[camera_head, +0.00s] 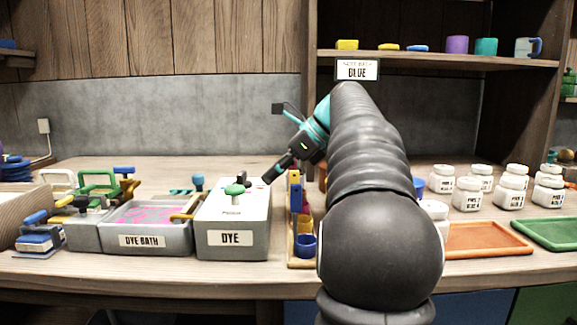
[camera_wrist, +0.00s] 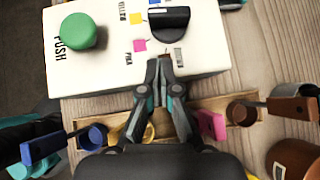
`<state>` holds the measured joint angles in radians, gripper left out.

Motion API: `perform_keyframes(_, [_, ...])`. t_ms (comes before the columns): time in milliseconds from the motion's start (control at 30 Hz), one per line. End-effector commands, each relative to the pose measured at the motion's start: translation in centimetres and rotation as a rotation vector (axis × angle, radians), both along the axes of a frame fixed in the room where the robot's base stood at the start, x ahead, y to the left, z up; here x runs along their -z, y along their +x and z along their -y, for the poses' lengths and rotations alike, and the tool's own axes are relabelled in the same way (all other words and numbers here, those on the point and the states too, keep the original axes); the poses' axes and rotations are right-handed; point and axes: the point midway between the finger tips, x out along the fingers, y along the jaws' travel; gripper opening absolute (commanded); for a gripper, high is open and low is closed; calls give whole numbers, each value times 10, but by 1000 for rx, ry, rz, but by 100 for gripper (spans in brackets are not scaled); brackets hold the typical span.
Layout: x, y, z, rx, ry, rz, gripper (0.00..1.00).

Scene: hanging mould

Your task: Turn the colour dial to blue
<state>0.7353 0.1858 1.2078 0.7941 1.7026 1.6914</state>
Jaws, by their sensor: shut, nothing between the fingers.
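The colour dial (camera_wrist: 168,20) is a black knob on top of the white dye box (camera_head: 231,239). I cannot tell which mark the knob points to. A green push button (camera_wrist: 79,31) sits to its left; it also shows in the head view (camera_head: 235,190). My gripper (camera_wrist: 165,66) is shut and empty, its fingertips at the box's near edge in the wrist view, apart from the dial.
A sign (camera_head: 357,70) reads BLUE. A wooden rack (camera_wrist: 245,98) with coloured scoops lies beside the box, under my gripper. The dye bath (camera_head: 146,240) with pink contents stands left of the box. White jars (camera_head: 467,194) and an orange tray (camera_head: 485,240) are right.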

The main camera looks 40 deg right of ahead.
Motion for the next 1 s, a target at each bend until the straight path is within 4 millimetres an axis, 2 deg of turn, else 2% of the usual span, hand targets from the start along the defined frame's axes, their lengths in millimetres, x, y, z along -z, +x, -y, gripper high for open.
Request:
perform_keyframes(100, [0, 12, -15, -4, -1, 2, 0])
perform_keyframes(300, [-1, 23, -27, 0, -2, 0, 0])
perform_keyframes(767, [-2, 25, -29, 1, -2, 0, 0])
perform_keyframes(1000, [-3, 27, -40, 29, -1, 2, 0])
